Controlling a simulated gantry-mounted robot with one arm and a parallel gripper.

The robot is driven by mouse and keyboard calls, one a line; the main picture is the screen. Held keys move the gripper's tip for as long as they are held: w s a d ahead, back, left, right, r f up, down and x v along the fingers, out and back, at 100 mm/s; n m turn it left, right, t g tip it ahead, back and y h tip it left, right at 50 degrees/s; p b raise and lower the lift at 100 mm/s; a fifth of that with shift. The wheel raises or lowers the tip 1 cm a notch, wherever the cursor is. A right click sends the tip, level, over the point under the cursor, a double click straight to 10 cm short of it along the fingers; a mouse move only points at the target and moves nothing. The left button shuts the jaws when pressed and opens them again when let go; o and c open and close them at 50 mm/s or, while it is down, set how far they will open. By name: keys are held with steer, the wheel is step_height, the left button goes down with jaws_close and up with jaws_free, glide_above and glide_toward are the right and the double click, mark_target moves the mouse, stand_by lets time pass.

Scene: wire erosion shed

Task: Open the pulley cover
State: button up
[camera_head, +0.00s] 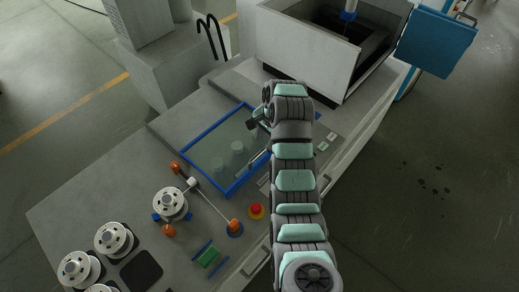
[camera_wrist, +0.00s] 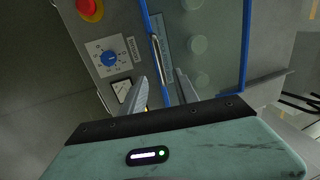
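The pulley cover is a clear panel in a blue frame (camera_head: 186,164), lying flat and shut on the grey bench top. Pale round pulleys show through it. Its bar handle (camera_wrist: 160,59) runs along the blue frame edge nearest my arm; in the head view the handle (camera_head: 259,159) is just left of my arm. My gripper (camera_wrist: 162,86) is open and empty, its two fingers apart, one on each side of the handle's line. The handle's end lies just ahead of the fingertips, and I cannot tell whether they touch it. In the head view my arm hides most of the gripper.
A red emergency button (camera_head: 256,211), a blue dial (camera_wrist: 108,58) and a gauge (camera_wrist: 123,88) sit beside the cover. Wire spools (camera_head: 171,204) and orange-ended guides stand at the front left. A white open tank (camera_head: 310,48) rises behind my arm.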

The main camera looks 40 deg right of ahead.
mark_target(260, 153)
steer(key=f, duration=0.2)
steer(key=w+f+p, duration=0.1)
steer(key=f, duration=0.5)
steer(key=shift+w+a+f+p, duration=0.1)
steer(key=shift+w+f+p, duration=0.1)
steer(key=shift+w+p, duration=0.1)
steer(key=shift+c, duration=0.5)
jaws_close()
stand_by(0.7)
